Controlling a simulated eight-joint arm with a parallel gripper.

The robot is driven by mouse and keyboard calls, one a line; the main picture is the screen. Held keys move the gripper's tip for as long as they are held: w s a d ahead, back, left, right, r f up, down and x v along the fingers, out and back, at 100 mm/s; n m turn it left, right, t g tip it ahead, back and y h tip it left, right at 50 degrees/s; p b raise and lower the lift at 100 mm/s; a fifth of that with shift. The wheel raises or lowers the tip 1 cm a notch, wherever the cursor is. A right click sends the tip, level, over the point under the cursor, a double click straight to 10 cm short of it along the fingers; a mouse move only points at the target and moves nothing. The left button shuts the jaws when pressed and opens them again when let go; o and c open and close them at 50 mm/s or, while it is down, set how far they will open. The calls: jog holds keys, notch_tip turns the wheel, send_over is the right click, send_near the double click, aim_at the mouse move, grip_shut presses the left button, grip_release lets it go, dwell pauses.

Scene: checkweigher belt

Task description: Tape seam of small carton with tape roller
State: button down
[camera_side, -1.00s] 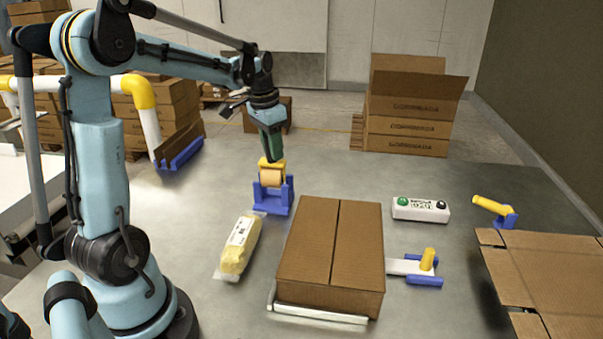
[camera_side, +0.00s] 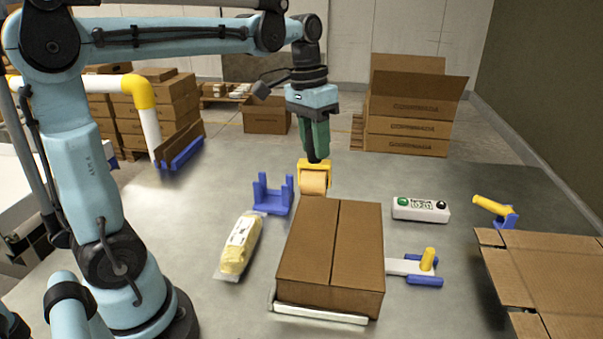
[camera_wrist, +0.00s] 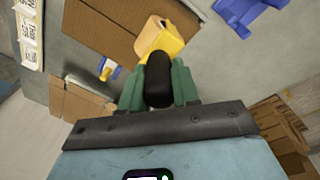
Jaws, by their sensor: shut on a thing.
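My gripper (camera_side: 316,158) is shut on the tape roller (camera_side: 314,178), a yellow frame with a tan tape roll. In the side view the roller hangs just behind the far edge of the small carton (camera_side: 310,245); whether it touches the carton I cannot tell. The carton is brown and closed, with a dark seam running lengthwise along its top. In the wrist view the roller (camera_wrist: 170,42) sits between the green fingers, its black handle in their grip, with the carton (camera_wrist: 110,22) beyond. The blue roller stand (camera_side: 273,195) is empty, left of the roller.
A yellow packet (camera_side: 238,246) lies left of the carton. A white two-button box (camera_side: 421,209) and a white tool with a yellow handle (camera_side: 415,267) are at right. Flat cardboard (camera_side: 540,270) lies at the right front. The carton rests against a pale metal bar (camera_side: 320,312).

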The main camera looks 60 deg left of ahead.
jog(key=s+d+r+g, duration=0.1)
jog(key=s+d, duration=0.2)
jog(key=d, duration=0.4)
jog(key=s+d+r, duration=0.1)
jog(key=s+d, duration=0.2)
jog(key=d, duration=0.4)
notch_tip(320, 180, down, 7)
jog(key=shift+r+h, duration=0.2)
jog(key=shift+h, duration=0.2)
jog(key=shift+f, duration=0.4)
